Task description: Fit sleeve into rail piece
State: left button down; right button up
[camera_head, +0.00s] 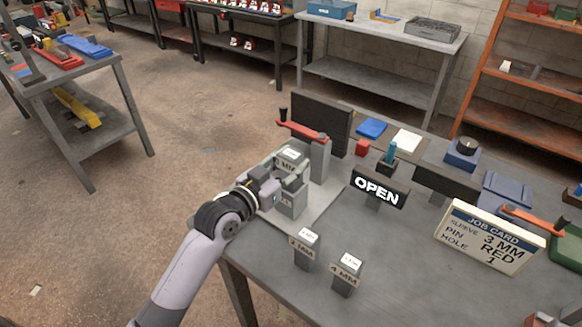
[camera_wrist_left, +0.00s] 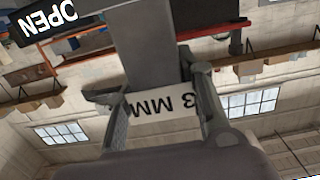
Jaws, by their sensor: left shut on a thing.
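The sleeve marked 3 MM (camera_head: 287,163) is a grey block with a white label. My left gripper (camera_head: 277,187) is shut on it at the left part of the bench. In the left wrist view the 3 MM label (camera_wrist_left: 165,103) shows upside down between the two fingers (camera_wrist_left: 160,110). A grey block (camera_head: 293,203) stands just below the sleeve in the head view; it may be the rail piece. The gripper hides where they meet, so I cannot tell whether the sleeve is seated. My right gripper is not in view.
Two labelled blocks stand near the front edge, one (camera_head: 305,248) left of the 4 MM one (camera_head: 346,274). A red-handled clamp (camera_head: 302,131) stands behind my gripper. An OPEN sign (camera_head: 378,189) and a job card (camera_head: 491,237) reading 3 MM, RED, 1 stand to the right.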

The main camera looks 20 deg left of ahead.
pick_arm(q)
jog(key=shift+a+f, duration=0.1)
jog(key=shift+f, duration=0.6)
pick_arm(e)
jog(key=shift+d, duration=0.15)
pick_arm(q)
jog(key=shift+f+b, duration=0.3)
jog(key=shift+f, duration=0.3)
jog(key=c, duration=1.1)
grip_release()
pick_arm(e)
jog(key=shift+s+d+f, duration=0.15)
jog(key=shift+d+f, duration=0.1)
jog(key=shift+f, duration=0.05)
